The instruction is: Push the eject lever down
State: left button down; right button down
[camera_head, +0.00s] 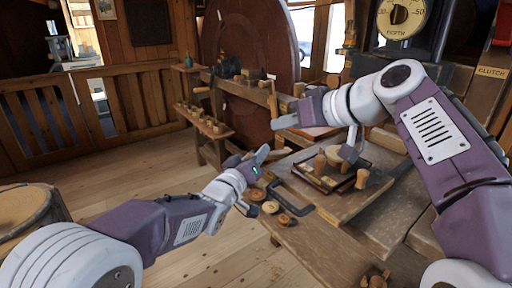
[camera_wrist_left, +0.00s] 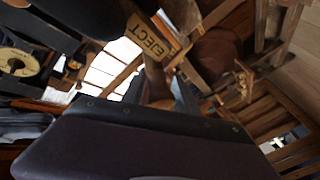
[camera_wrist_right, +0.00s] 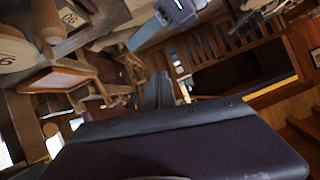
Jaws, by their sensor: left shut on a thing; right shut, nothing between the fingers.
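A brown wooden lever handle (camera_wrist_left: 155,80) runs from below the label to between the fingers. My left gripper (camera_head: 262,153) is shut on this handle, in front of the bench. I cannot make out the lever clearly in the head view. My right gripper (camera_head: 280,123) is shut and empty, above and to the right of the left one. It also shows shut in the right wrist view (camera_wrist_right: 159,90).
A wooden bench (camera_head: 350,208) holds a framed tray (camera_head: 307,178) with several turned wooden pieces. Round wooden discs (camera_head: 270,207) lie at its left edge. A dark bracket (camera_head: 290,195) stands out there. A machine with a depth dial (camera_head: 400,14) stands behind my right arm.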

pick_arm(q)
jog(key=shift+f, duration=0.4)
pick_arm(e)
jog(key=x, duration=1)
jog(key=shift+f, duration=0.15)
jog(key=shift+s+f, duration=0.2)
jog(key=shift+f, duration=0.35)
jog(key=shift+s+f, duration=0.25)
jog(key=shift+f, duration=0.3)
jog(key=shift+s+f, duration=0.25)
jog(key=shift+f, duration=0.5)
